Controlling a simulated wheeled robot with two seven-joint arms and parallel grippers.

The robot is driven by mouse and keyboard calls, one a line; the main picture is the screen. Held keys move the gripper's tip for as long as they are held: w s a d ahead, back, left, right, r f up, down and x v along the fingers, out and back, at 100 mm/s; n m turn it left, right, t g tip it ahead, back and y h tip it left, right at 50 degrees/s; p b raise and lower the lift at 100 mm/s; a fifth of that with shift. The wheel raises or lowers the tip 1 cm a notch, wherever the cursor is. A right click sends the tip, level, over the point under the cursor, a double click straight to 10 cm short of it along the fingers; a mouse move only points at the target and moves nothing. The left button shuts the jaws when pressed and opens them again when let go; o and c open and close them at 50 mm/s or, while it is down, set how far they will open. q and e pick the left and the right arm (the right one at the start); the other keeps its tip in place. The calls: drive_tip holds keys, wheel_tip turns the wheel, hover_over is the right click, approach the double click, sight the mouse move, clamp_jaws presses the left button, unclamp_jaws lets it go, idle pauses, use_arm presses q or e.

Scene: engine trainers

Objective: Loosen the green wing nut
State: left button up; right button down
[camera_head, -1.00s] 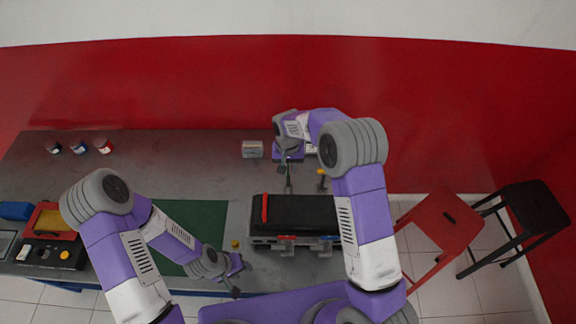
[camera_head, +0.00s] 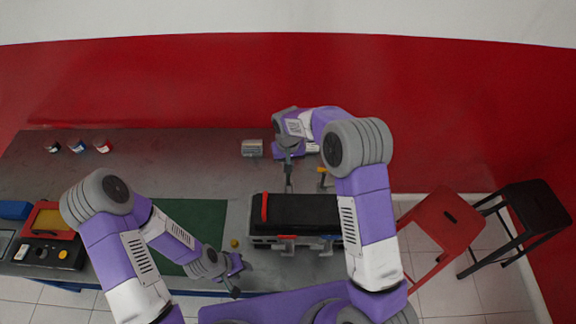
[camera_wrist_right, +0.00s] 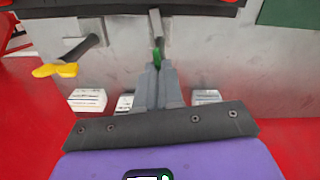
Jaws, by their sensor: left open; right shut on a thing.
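The green wing nut (camera_wrist_right: 157,54) shows in the right wrist view between the tips of my right gripper (camera_wrist_right: 157,72), on the end of a grey shaft (camera_wrist_right: 155,22). My right gripper is shut on it, and the fingers hide most of the nut. In the head view my right gripper (camera_head: 288,172) is beyond the black-topped engine block (camera_head: 300,212); the green nut cannot be made out there. My left gripper (camera_head: 236,283) is open and empty, low at the block's left front.
A yellow wing nut (camera_wrist_right: 55,70) on its own shaft is beside the green one. Pale blocks (camera_wrist_right: 87,100) stand near my right gripper. A small yellow thing (camera_head: 235,244) is near my left gripper.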

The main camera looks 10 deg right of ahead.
use_arm(q)
drive_tip(key=shift+f+b, duration=0.6)
drive_tip(key=shift+f, duration=0.1)
use_arm(e)
drive_tip(key=n, duration=0.3)
drive_tip(key=shift+n, duration=0.3)
use_arm(q)
drive_tip(key=shift+f+b, duration=0.3)
drive_tip(key=shift+f, duration=0.05)
use_arm(e)
drive_tip(key=n, duration=0.3)
drive_tip(key=shift+n, duration=0.3)
use_arm(q)
drive_tip(key=shift+f, duration=0.15)
use_arm(e)
drive_tip(key=n, duration=0.4)
drive_tip(key=shift+n, duration=0.3)
drive_tip(key=shift+r+n, duration=0.1)
drive_tip(key=shift+n, duration=1.8)
drive_tip(key=c, duration=1.3)
unclamp_jaws()
